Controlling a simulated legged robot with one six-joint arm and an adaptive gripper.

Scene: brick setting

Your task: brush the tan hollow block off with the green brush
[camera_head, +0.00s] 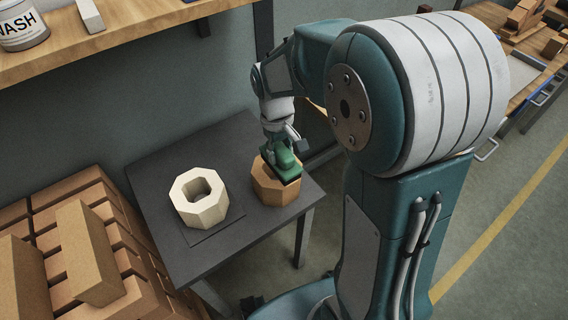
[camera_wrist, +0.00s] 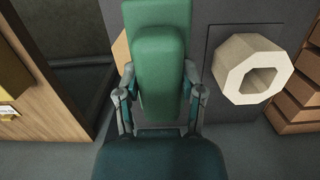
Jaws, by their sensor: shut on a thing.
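The tan hollow block (camera_head: 266,193) stands at the right end of the dark table. My gripper (camera_head: 284,146) is above it, shut on the green brush (camera_head: 281,163). The brush covers much of the block's top in the head view; I cannot tell whether it touches. In the wrist view the brush (camera_wrist: 160,75) lies between the fingers of my gripper (camera_wrist: 162,92). It hides most of the tan block, and a sliver of the block (camera_wrist: 121,50) shows to its left.
A cream hollow block (camera_head: 187,208) stands on a thin dark plate (camera_head: 216,233) on the table (camera_head: 153,172), left of the tan block. Stacked bricks (camera_head: 90,250) stand left of the table. A wooden shelf (camera_head: 130,22) juts out above. Bare table lies between the two blocks.

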